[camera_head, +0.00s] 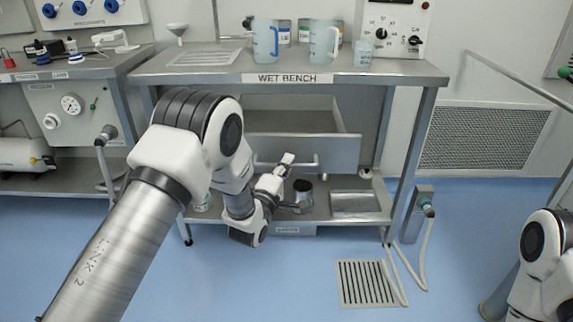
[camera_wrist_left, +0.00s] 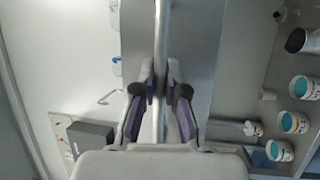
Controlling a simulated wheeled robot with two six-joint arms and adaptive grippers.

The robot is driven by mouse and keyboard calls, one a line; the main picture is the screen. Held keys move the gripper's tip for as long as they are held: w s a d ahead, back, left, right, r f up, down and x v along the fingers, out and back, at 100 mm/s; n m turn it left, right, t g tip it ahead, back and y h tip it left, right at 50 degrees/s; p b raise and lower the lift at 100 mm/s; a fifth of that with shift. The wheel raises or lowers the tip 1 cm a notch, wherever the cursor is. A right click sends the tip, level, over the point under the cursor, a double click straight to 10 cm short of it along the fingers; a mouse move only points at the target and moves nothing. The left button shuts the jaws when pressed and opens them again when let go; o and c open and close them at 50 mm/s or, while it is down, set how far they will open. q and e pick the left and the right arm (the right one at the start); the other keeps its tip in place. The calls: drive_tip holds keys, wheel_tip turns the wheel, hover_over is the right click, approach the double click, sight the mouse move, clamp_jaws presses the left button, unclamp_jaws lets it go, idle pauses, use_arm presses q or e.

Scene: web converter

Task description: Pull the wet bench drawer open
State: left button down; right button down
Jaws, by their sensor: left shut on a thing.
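The wet bench (camera_head: 220,72) has its label on the front edge of its top. Below it, the grey wet bench drawer (camera_head: 335,152) stands pulled out, and its empty-looking inside shows behind the front panel. A bar handle (camera_head: 308,166) runs across the drawer front. My left gripper (camera_head: 287,160) is at the handle, its fingers partly blurred by the small scale. In the left wrist view the bar (camera_wrist_left: 161,40) runs between the fingers of the left gripper (camera_wrist_left: 161,88), which are shut on it. My right gripper is out of view.
A lower shelf under the drawer holds a metal canister (camera_head: 303,190) and a shallow tray (camera_head: 356,202). Jugs (camera_head: 265,42) stand on the bench top. A floor drain (camera_head: 370,283) and hose (camera_head: 424,255) lie at the right. Blue floor in front is mostly clear.

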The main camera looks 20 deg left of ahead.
use_arm(q)
drive_tip(key=c, duration=1.2)
unclamp_jaws()
drive_tip(key=v, duration=1.2)
